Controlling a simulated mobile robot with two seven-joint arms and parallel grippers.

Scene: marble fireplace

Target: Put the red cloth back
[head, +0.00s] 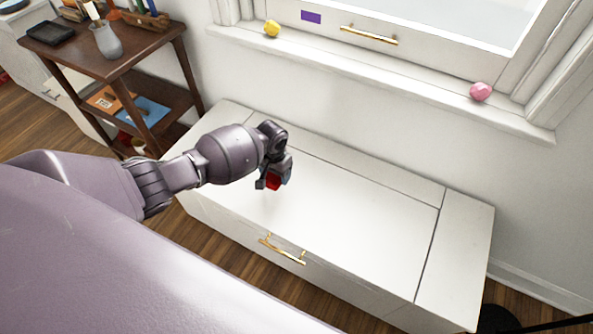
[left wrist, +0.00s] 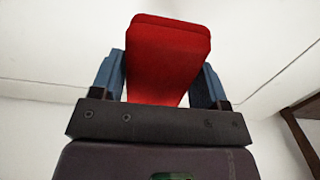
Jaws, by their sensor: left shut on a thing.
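My left gripper (head: 272,183) hangs above the white chest with its fingers pointing down. It is shut on the red cloth (head: 273,182), of which only a small part shows in the head view. In the left wrist view the red cloth (left wrist: 168,60) stands out between the two blue-grey fingers of the left gripper (left wrist: 165,78). It looks like a thick folded slab with rounded corners. My right gripper is not in view.
The white chest (head: 340,210) has a bare top and a gold handle (head: 282,249) on its front. A windowsill (head: 400,80) above holds a yellow object (head: 272,28) and a pink one (head: 480,92). A brown shelf table (head: 100,60) with a vase (head: 106,40) stands at the left.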

